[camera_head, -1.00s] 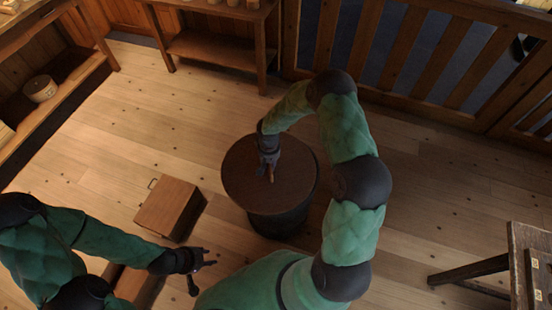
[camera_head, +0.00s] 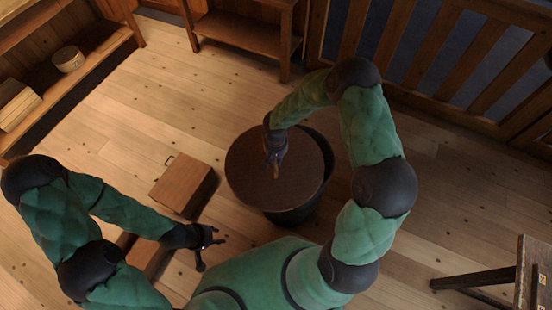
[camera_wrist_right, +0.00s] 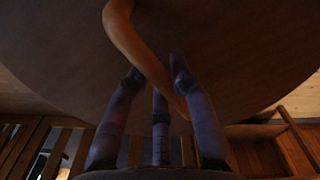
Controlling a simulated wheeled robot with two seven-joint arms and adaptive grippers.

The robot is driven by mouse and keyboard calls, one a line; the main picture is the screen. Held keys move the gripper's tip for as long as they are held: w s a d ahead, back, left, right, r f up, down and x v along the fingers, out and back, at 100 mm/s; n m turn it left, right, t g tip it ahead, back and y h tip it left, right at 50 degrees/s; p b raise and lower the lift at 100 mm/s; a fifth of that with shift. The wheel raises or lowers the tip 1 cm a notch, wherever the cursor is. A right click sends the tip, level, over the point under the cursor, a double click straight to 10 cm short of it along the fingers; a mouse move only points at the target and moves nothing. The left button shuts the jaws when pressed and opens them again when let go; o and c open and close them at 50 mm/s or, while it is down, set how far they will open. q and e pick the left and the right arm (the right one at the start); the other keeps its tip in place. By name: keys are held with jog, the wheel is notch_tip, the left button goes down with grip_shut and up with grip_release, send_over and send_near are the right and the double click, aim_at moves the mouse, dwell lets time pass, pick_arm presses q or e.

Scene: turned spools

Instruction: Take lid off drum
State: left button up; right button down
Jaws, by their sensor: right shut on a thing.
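The drum (camera_head: 325,188) is dark and round and stands on the floor right of centre in the head view. Its round brown lid (camera_head: 252,180) sits off-centre to the left, so the drum's dark rim shows along the right side. In the right wrist view the lid (camera_wrist_right: 215,55) fills the top, with its curved orange-brown handle (camera_wrist_right: 135,42). My right gripper (camera_head: 275,164) is shut on the handle; its fingers (camera_wrist_right: 158,85) flank it in the wrist view. Whether the lid still touches the drum is hard to tell. My left gripper (camera_head: 216,250) is open and empty, low left of the drum.
A wooden box (camera_head: 183,186) stands on the floor left of the drum, with another partly hidden under my left arm. Shelves (camera_head: 235,30) line the back and left. A wooden railing (camera_head: 450,60) runs behind. A table (camera_head: 533,270) stands at lower right. Floor at upper left is clear.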

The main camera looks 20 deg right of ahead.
jog(key=shift+r, duration=0.75)
jog(key=shift+r+p, duration=0.15)
jog(key=shift+p, duration=0.15)
